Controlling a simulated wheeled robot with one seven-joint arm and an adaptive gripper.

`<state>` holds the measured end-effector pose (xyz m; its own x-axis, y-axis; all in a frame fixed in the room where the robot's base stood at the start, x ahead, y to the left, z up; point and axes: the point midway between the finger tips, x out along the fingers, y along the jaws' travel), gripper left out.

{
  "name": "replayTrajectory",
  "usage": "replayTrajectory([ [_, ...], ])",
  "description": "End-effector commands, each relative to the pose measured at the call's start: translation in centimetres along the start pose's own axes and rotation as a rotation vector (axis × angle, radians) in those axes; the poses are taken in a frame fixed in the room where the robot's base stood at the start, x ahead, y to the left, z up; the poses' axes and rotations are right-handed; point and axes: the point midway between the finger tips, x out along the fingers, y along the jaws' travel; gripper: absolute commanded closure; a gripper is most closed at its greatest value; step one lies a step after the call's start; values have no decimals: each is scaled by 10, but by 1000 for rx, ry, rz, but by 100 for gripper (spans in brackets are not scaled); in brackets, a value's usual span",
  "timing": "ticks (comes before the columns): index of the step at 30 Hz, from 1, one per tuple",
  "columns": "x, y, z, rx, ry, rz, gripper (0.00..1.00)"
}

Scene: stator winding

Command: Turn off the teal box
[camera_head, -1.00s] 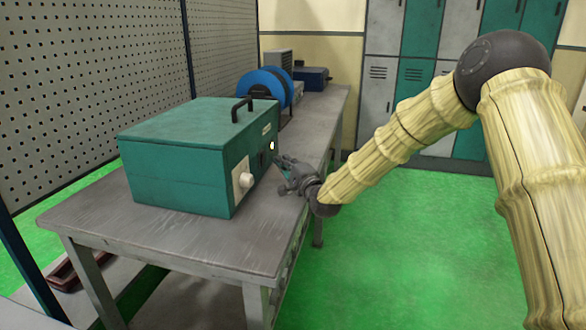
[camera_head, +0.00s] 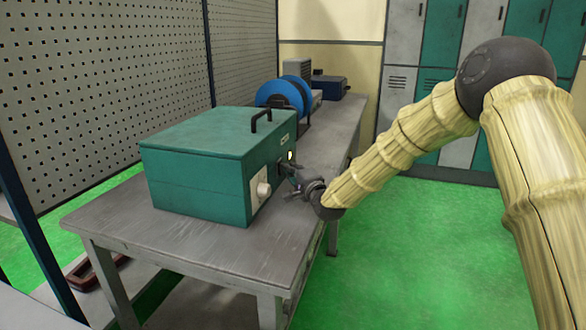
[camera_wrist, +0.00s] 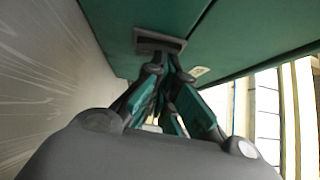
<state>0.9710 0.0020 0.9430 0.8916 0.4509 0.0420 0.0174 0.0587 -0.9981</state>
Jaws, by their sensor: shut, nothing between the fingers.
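The teal box (camera_head: 195,165) stands on the grey workbench, with a black handle (camera_head: 261,119) on its lid. Its front face has a pale round knob (camera_head: 263,190) on a light plate and a small glowing light (camera_head: 291,155). My gripper (camera_head: 289,174) is at the right part of that face, below the light, and partly hides it. In the wrist view, my gripper's fingertips (camera_wrist: 168,62) are together and empty, right at a dark-framed switch (camera_wrist: 160,42) on the teal face. Whether they touch it, I cannot tell. The switch's position is not clear.
The bench top (camera_head: 165,240) is bare in front of the box. A blue reel (camera_head: 285,96) and a dark blue case (camera_head: 331,86) stand farther back on it. A perforated panel (camera_head: 105,80) is on the left, and lockers (camera_head: 440,100) stand at the back.

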Motion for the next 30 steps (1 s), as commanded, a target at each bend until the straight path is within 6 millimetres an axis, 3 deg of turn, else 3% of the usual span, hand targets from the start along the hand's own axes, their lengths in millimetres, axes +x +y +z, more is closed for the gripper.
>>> replayTrajectory([
  [11,-2,-3,-2,-3,-2,2,100],
  [20,-23,-13,-25,-1,-7,0,100],
  [30,-86,-21,-23,-1,-7,-1,100],
])
